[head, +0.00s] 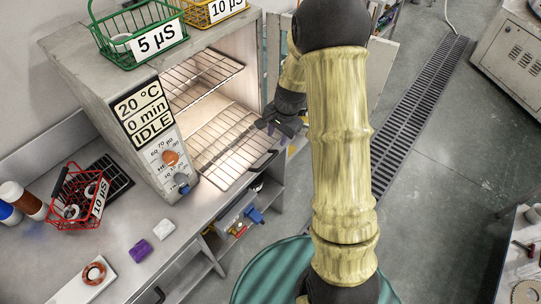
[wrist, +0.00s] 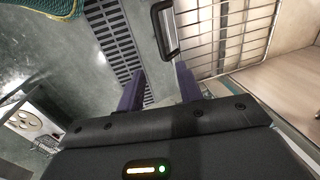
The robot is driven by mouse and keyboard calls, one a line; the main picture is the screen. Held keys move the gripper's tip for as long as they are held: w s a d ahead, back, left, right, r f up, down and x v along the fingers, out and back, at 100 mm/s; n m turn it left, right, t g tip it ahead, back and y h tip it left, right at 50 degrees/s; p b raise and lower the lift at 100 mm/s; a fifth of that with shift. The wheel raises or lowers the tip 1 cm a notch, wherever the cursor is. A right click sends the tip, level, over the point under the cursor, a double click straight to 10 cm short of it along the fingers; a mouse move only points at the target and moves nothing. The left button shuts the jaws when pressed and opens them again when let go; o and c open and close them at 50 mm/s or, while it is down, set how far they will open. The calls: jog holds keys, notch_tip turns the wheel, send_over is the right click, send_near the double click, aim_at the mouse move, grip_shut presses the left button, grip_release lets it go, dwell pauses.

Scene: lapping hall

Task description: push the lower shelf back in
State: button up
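The lower shelf (head: 215,145) is a wire rack in the lit cabinet (head: 100,70), sticking out past its front opening. Its black handle (head: 263,160) is at the shelf's front edge. In the wrist view the shelf (wrist: 228,35) runs across the upper right, and the handle (wrist: 163,30) is just beyond the fingertips. My gripper (head: 268,126) is near the shelf's front right, above and behind the handle in the head view. In the wrist view my gripper's (wrist: 160,70) two purple fingers are apart with nothing between them; they appear clear of the handle.
The upper shelf (head: 205,73) sits inside the cabinet. The cabinet's door (head: 376,75) stands open at right, partly behind my arm. Green (head: 140,35) and yellow baskets stand on top. A red basket (head: 75,208) is on the counter. A floor grate (head: 405,120) runs at right.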

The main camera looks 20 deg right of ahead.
aim_at(270, 159)
jog(key=f+p, duration=0.1)
jog(key=f, duration=0.3)
jog(key=w+a+f, duration=0.1)
jog(key=f, duration=0.4)
jog(key=w+f+p, duration=0.1)
jog(key=f, duration=0.3)
jog(key=shift+a+f+p, duration=0.3)
jog(key=shift+p, duration=0.05)
grip_shut()
jog(key=shift+w, duration=0.1)
